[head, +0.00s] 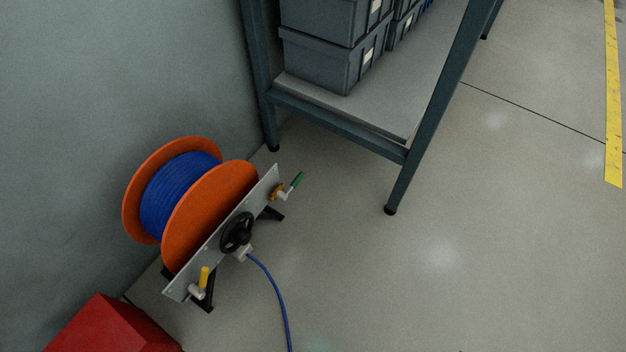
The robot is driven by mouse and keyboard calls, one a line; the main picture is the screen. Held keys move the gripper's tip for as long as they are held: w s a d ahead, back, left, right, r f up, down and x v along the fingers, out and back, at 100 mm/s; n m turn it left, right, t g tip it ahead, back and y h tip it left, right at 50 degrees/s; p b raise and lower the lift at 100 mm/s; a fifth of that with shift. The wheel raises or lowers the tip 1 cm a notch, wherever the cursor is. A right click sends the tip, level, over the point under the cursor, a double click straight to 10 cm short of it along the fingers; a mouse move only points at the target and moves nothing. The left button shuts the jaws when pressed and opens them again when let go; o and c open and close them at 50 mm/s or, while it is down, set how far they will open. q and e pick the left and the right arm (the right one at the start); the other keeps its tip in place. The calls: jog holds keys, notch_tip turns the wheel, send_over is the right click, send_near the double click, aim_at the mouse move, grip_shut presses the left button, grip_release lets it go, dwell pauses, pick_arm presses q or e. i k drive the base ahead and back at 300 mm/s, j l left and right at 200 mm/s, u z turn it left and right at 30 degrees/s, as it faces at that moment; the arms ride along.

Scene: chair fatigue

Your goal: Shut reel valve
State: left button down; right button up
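A hose reel (210,218) with orange flanges and blue hose (182,190) stands on the floor against the wall at the left of the head view. A grey metal plate (215,247) runs along its near side. The plate carries a black handwheel (236,233) at its middle. A valve with a green lever (297,180) sits at the plate's upper right end. A valve with a yellow lever (205,277) sits at its lower left end. Which of these is the reel valve, and whether any is open, I cannot tell. Neither gripper shows.
A dark metal shelf rack (340,125) with grey bins (325,62) stands behind the reel. A red box (112,328) is at the bottom left. A blue hose trails across the floor (279,292). The floor at right is clear, with a yellow line (613,95).

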aim_at(294, 185)
jog(key=i+l, duration=0.15)
jog(key=l, duration=0.2)
jog(key=i+l+u, duration=0.1)
jog(key=l, duration=0.3)
jog(key=i+l+u, duration=0.1)
jog(key=l, duration=0.25)
jog(key=l+z, duration=0.1)
jog(key=j+u, duration=0.1)
jog(key=i, duration=0.05)
